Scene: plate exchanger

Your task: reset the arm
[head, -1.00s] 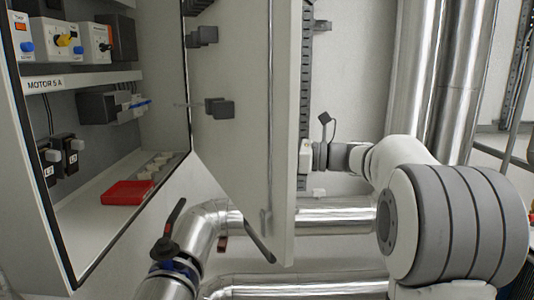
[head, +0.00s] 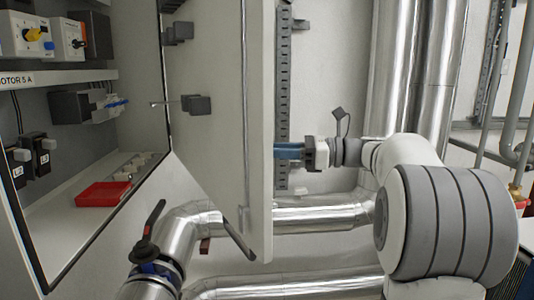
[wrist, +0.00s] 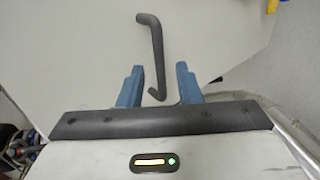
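My gripper (head: 289,151) shows in the head view with its blue fingers pointing left, beside the outer face of the open cabinet door (head: 258,120). In the wrist view my gripper (wrist: 160,78) is open, with a clear gap between its two blue fingers. A dark grey bent door handle (wrist: 154,45) lies ahead of that gap, its lower end appearing between the fingertips. I see nothing held. In the head view the fingertips are partly hidden by the door edge, and contact cannot be told.
The open cabinet at left holds switches and a red tray (head: 103,194). Silvery pipes (head: 310,217) run below the door, and vertical pipes (head: 400,80) stand behind my arm. A black valve lever (head: 153,222) rises at lower left.

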